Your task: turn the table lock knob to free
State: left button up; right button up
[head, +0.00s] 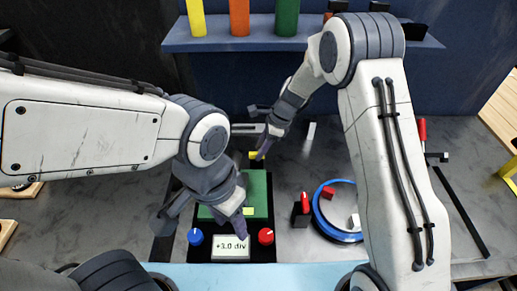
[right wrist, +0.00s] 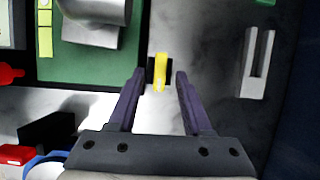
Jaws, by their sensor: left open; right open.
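A small yellow knob or lever (head: 253,155) stands on a dark base behind the green positioner block (head: 257,188). In the right wrist view the yellow piece (right wrist: 161,72) lies between and just ahead of the fingertips of my right gripper (right wrist: 160,76), with a gap on both sides. The right gripper (head: 261,140) is open and empty. I cannot read any lock or free marking. My left gripper (head: 203,214) is open over the front left of the green block, above the display reading +3.0 div (head: 231,247), and hides part of the fixture.
A blue knob (head: 195,237) and a red knob (head: 266,237) flank the display. A red-topped black block (head: 301,212) and a blue ring (head: 323,224) stand to the right. A shelf (head: 215,40) with coloured cylinders is at the back. A pale slotted holder (right wrist: 257,63) stands right of the yellow piece.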

jog(key=shift+x, duration=0.9)
grip_shut()
jog(key=shift+w+r+n, duration=0.1)
jog(key=shift+n, duration=0.3)
jog(key=n+g, duration=0.1)
jog(key=n, duration=0.1)
jog(key=shift+n+p, duration=0.3)
jog(key=shift+n, duration=0.1)
jog(key=n+g, duration=0.1)
jog(key=n, duration=0.1)
jog(key=n+h, duration=0.1)
jog(key=n, duration=0.1)
jog(key=shift+w+a+n+g, duration=0.1)
jog(key=shift+w+n+g, duration=0.1)
jog(key=shift+n+g, duration=0.15)
jog(key=n+h, duration=0.1)
jog(key=n, duration=0.1)
jog(key=n+g+b, duration=0.1)
jog(key=n, duration=0.2)
jog(key=shift+w+a+h, duration=0.1)
jog(key=shift+a+h, duration=0.05)
jog(key=shift+h, duration=0.25)
jog(key=n+h, duration=0.1)
jog(key=n, duration=0.3)
jog(key=shift+a+n+g, duration=0.1)
jog(key=shift+n+g, duration=0.15)
jog(key=shift+g, duration=0.1)
jog(key=shift+h+b, duration=0.3)
